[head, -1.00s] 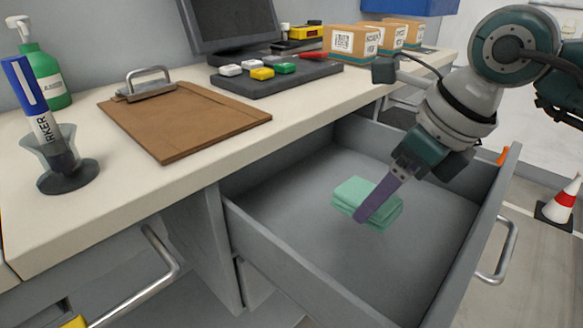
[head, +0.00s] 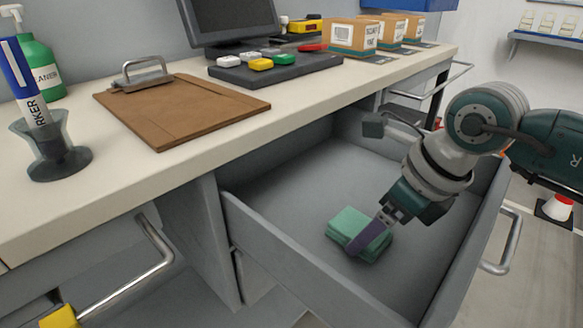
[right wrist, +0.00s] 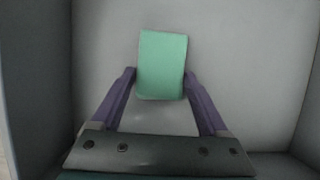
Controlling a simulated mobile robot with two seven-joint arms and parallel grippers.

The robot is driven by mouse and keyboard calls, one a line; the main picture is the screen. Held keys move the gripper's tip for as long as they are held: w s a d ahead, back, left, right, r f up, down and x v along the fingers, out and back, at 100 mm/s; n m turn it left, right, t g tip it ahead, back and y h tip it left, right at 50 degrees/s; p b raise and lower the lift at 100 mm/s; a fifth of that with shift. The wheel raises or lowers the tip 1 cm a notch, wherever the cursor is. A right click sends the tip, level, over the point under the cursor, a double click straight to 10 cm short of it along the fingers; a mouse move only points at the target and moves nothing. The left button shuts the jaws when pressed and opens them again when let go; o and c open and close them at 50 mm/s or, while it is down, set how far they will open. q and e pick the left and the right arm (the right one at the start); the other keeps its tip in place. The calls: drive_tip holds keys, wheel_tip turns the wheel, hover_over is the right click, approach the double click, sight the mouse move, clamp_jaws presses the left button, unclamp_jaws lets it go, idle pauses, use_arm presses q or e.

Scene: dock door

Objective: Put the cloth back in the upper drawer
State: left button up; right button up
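The green folded cloth (head: 347,224) is inside the open grey drawer (head: 290,255), low over its floor. My right gripper (head: 365,238) reaches down into the drawer with its purple fingers at the cloth. In the right wrist view the fingers (right wrist: 160,75) press against both sides of the cloth (right wrist: 162,60), so the gripper is shut on it. I cannot tell whether the cloth's underside touches the drawer floor. My left gripper is not in view.
The counter (head: 200,140) above the drawer holds a clipboard (head: 180,108), a marker in a cup (head: 50,150), a green bottle (head: 38,65), a monitor and several boxes. The drawer's handle (head: 507,240) sticks out at the right. The drawer floor around the cloth is clear.

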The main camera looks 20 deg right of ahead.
drive_tip(key=o, duration=0.3)
drive_tip(key=shift+r, duration=0.1)
drive_tip(key=shift+r, duration=0.3)
drive_tip(key=p+v, duration=0.3)
drive_tip(key=v, duration=0.8)
drive_tip(key=shift+s+r, duration=0.2)
drive_tip(key=shift+r, duration=0.05)
